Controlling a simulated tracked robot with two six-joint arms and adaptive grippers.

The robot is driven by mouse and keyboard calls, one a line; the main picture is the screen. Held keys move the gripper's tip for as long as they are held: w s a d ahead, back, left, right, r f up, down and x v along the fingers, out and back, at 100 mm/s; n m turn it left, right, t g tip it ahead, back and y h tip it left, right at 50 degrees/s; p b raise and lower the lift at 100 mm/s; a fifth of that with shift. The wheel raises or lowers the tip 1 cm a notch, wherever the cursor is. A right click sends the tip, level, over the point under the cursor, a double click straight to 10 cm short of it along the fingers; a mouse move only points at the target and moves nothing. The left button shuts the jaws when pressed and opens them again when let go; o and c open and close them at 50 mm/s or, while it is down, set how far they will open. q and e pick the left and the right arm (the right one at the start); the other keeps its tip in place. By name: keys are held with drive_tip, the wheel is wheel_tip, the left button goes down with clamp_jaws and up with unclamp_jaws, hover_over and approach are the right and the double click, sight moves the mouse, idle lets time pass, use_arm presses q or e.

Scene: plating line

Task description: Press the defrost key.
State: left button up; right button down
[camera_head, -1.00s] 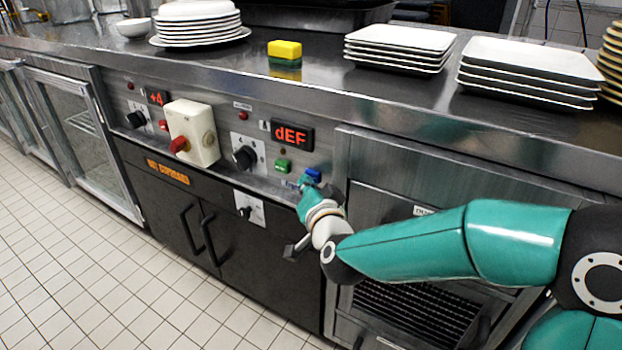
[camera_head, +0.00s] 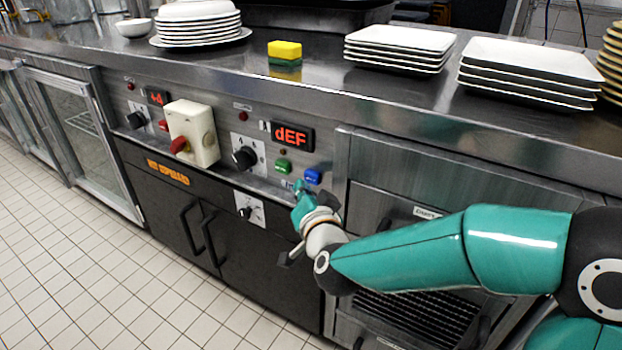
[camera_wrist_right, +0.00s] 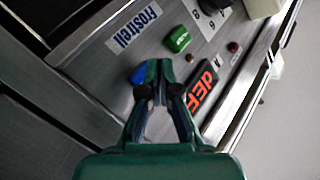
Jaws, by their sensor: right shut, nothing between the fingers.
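The blue key (camera_head: 312,177) is on the steel control panel, below the display (camera_head: 293,136), which reads "dEF" in red. A green key (camera_head: 283,166) is just to its left. My right gripper (camera_head: 299,186) is shut and empty, just below and left of the blue key in the head view, with a small gap showing. In the right wrist view, the shut fingertips (camera_wrist_right: 160,66) partly cover the blue key (camera_wrist_right: 138,74). The green key (camera_wrist_right: 178,39) and display (camera_wrist_right: 202,90) also show there. My left gripper is not in view.
A black knob (camera_head: 244,157) and a white box with a red switch (camera_head: 193,133) are left on the panel. On the counter above are white plate stacks (camera_head: 400,47) and a yellow-green sponge (camera_head: 284,52). The tiled floor (camera_head: 90,260) in front is clear.

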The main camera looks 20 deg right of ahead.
drive_tip(key=s+a, duration=0.1)
drive_tip(key=a, duration=0.1)
drive_tip(key=s+a, duration=0.2)
idle(0.5)
drive_tip(key=shift+s, duration=0.1)
idle(0.6)
